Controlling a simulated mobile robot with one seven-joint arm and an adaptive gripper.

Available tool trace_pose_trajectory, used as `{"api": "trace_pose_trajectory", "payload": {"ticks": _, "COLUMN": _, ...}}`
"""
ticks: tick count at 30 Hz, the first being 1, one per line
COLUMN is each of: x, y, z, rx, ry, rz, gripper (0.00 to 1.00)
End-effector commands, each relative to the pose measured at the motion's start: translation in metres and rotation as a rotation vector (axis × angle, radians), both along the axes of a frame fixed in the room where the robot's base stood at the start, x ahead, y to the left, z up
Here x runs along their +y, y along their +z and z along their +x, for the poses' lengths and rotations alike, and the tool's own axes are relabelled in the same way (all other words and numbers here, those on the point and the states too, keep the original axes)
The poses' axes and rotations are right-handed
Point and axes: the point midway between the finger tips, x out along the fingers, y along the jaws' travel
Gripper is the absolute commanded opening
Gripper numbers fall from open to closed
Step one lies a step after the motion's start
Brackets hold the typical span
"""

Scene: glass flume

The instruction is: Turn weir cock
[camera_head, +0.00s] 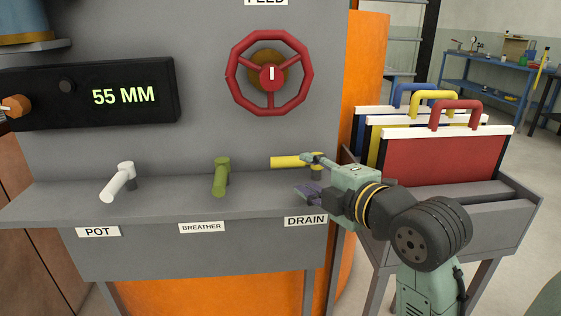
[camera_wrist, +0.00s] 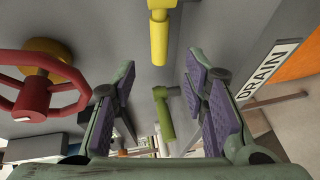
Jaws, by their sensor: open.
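Three levers stand along the grey ledge; no label in view reads "weir". The white lever (camera_head: 119,182) is above the POT label and slants toward the lower left. The green lever (camera_head: 221,177) is above BREATHER and points toward the front. The yellow lever (camera_head: 288,161) is above DRAIN and lies sideways, pointing left. My gripper (camera_head: 308,177) is open and empty at the yellow lever, one finger overlapping its right part. In the wrist view, the yellow lever (camera_wrist: 159,38) is at the top, beyond the open fingers (camera_wrist: 160,80). The green lever (camera_wrist: 164,114) shows farther off between them. Contact cannot be told.
A red handwheel (camera_head: 271,75) is on the panel above. A display reading 55 MM (camera_head: 124,96) is at left. A rack (camera_head: 500,205) with blue, yellow and red-handled boards stands close right of my arm. The ledge is clear between levers.

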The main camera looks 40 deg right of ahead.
Motion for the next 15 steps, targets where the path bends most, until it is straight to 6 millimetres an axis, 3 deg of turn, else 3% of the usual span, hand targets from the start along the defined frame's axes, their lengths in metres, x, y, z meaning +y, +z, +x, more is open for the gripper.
{"api": "trace_pose_trajectory", "payload": {"ticks": 15, "x": -0.012, "y": -0.014, "z": 0.086, "rx": -0.002, "ry": 0.001, "rz": 0.003, "gripper": 0.40}}
